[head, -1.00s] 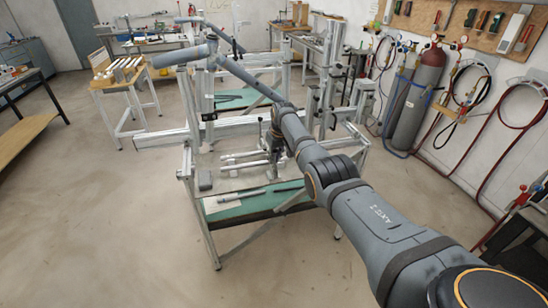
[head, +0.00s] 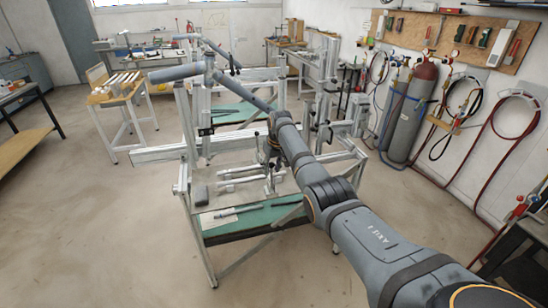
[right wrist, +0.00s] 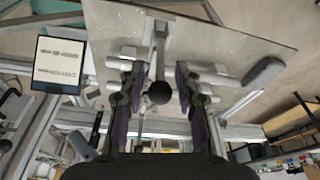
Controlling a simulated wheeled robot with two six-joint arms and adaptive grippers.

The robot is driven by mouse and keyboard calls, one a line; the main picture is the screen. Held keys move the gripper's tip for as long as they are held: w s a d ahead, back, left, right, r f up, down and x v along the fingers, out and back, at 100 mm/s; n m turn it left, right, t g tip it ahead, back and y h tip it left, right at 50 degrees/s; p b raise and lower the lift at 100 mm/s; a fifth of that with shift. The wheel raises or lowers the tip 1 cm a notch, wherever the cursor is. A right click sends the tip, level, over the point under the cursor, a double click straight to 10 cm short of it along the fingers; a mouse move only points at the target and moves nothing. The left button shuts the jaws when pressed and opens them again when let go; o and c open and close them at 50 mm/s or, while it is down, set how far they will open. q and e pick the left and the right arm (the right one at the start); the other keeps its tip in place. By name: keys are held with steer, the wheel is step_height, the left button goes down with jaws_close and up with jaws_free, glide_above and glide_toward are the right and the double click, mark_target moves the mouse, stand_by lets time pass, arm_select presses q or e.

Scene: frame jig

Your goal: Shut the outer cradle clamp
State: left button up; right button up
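My right gripper (right wrist: 159,88) is open in the right wrist view, one dark finger on each side of a black ball knob (right wrist: 159,93). The knob sits on the end of a metal lever (right wrist: 158,45), which looks like the clamp handle; a gap shows on both sides of the knob. In the head view my right gripper (head: 272,168) is small and partly hidden by its own arm, inside the jig, beside silver tubes (head: 238,180). I cannot tell from these views which clamp is the outer one or how far it is shut. My left gripper is not seen.
The metal jig frame (head: 160,153) surrounds the gripper, with uprights close by. A flat plate (right wrist: 230,32) and a light-coloured framed card (right wrist: 58,65) show in the wrist view. A green shelf (head: 255,217) lies below. Gas cylinders (head: 413,110) stand right; the floor at left is open.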

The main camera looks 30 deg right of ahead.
steer(key=v, duration=0.9)
steer(key=shift+r, duration=0.25)
steer(key=shift+s, duration=0.1)
steer(key=s+a+f, duration=0.1)
steer(key=s+f, duration=0.1)
steer(key=f, duration=1)
steer(key=s+f, duration=0.2)
steer(key=f, duration=0.9)
steer(key=s+a+f, duration=0.1)
steer(key=s+f, duration=0.3)
steer(key=f, duration=0.3)
steer(key=s+f+g+h+b, duration=0.1)
steer(key=s+f, duration=0.2)
steer(key=f, duration=0.3)
steer(key=s+a+f, duration=0.1)
steer(key=s+f, duration=0.3)
steer(key=f, duration=0.3)
steer(key=s+a+f, duration=0.2)
steer(key=s+f, duration=1.2)
steer(key=s, duration=0.3)
steer(key=s+a+f, duration=0.2)
steer(key=s+f, duration=0.2)
steer(key=s, duration=0.9)
steer(key=s+a+f+b, duration=0.1)
steer(key=s+f, duration=0.3)
steer(key=s, duration=0.9)
steer(key=shift+s+a+f+n+g, duration=0.2)
steer(key=shift+a+f+n+g, duration=0.1)
steer(key=shift+a, duration=0.2)
